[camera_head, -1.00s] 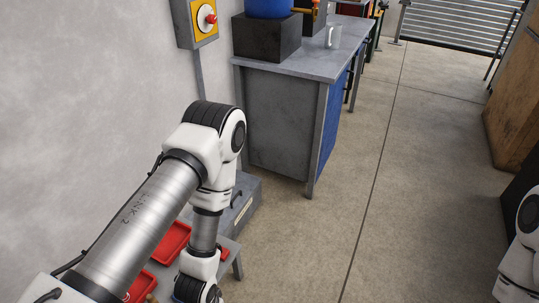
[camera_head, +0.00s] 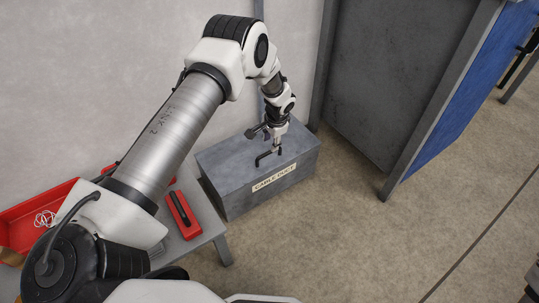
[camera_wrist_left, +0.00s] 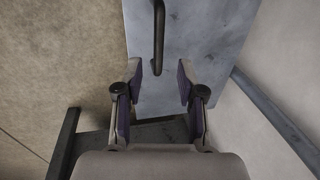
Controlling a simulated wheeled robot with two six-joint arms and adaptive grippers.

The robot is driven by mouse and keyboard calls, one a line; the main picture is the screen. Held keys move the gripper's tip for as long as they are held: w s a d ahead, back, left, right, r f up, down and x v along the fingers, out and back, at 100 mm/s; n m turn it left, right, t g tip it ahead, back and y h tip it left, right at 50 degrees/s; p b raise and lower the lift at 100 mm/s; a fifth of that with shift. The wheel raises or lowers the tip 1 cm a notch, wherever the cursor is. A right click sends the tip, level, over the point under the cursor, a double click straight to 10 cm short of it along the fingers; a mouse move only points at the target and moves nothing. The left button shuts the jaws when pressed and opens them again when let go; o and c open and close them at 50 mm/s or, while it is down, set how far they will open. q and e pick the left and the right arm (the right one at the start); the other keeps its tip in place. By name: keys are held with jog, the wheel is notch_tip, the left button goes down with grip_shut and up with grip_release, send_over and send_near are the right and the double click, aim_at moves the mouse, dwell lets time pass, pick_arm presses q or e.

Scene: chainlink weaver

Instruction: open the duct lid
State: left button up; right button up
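The cable duct (camera_head: 228,196) is a grey box with a label on its front, on the floor by the wall. Its flat lid (camera_head: 228,160) lies closed on top and carries a dark bar handle (camera_head: 264,159). My left gripper (camera_head: 277,144) is just above the lid, close to the handle. In the left wrist view, the gripper (camera_wrist_left: 171,84) has its two fingers apart with nothing between them. The handle (camera_wrist_left: 159,38) shows ahead of the fingertips, slightly left of centre, over the grey lid (camera_wrist_left: 210,45). My right gripper is out of view.
A low grey bench (camera_head: 206,232) stands left of the duct, with a red tray (camera_head: 183,213) and a red bin (camera_head: 25,222) on it. Open floor lies in front.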

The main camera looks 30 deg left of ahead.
aim_at(269, 152)
pick_arm(q)
jog(key=f, duration=0.2)
jog(key=f+b, duration=0.1)
jog(key=a+f+b, duration=0.1)
jog(key=f, duration=0.1)
jog(key=shift+w+f, duration=0.2)
jog(key=shift+f, duration=0.1)
grip_shut()
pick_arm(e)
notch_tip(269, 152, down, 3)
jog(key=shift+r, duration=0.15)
pick_arm(q)
jog(key=shift+s+r, duration=0.1)
jog(key=shift+r, duration=0.05)
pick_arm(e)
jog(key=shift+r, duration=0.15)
